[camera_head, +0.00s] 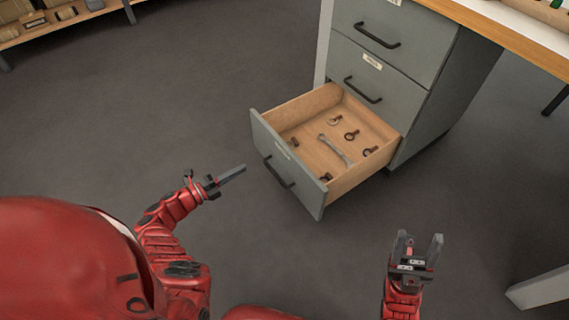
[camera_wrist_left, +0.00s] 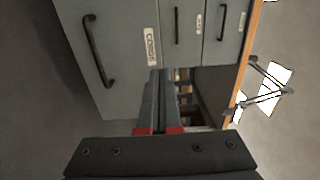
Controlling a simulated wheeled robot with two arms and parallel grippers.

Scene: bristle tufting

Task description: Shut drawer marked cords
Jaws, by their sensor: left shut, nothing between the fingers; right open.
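The bottom drawer (camera_head: 290,165) of the grey cabinet is pulled well out in the head view. Its front carries a black handle (camera_head: 279,172) and a small label. In the left wrist view the label (camera_wrist_left: 151,47) reads CORDS, beside the drawer's black handle (camera_wrist_left: 98,50). A wrench (camera_head: 336,150) and several small parts lie inside the drawer. My left gripper (camera_head: 241,170) is shut and empty, just left of the drawer front, apparently apart from it. It also shows in the left wrist view (camera_wrist_left: 161,75). My right gripper (camera_head: 422,245) is open and empty, right of and nearer than the drawer.
Two upper drawers (camera_head: 395,35) of the cabinet are shut. A wood-edged worktop (camera_head: 520,40) lies above at the right, with a pale leg (camera_head: 540,290) below. A shelf with boxes (camera_head: 60,20) stands at the far left. The grey floor (camera_head: 180,90) left of the drawer is clear.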

